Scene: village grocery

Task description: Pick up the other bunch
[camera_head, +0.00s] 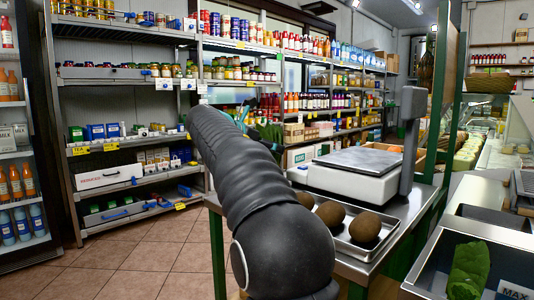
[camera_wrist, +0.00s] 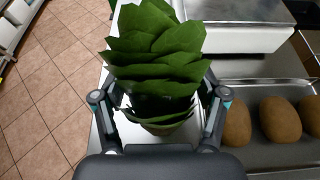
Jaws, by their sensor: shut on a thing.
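A leafy green bunch (camera_wrist: 155,60) stands between the fingers of my gripper (camera_wrist: 160,98) in the wrist view. The gripper is shut on it, one finger at each side, low on the leaves. In the head view my arm hides the gripper and most of this bunch; a little dark green (camera_head: 270,131) shows behind the arm. Another green bunch (camera_head: 468,270) lies in a metal bin (camera_head: 420,277) at the lower right of the head view, well apart from my gripper.
A scale (camera_head: 352,178) stands on the metal counter behind a tray (camera_head: 362,249) with several brown round items (camera_head: 330,213). These items (camera_wrist: 280,119) lie right of my gripper in the wrist view. Stocked shelves (camera_head: 130,150) line the back. Tiled floor (camera_head: 130,262) is clear at left.

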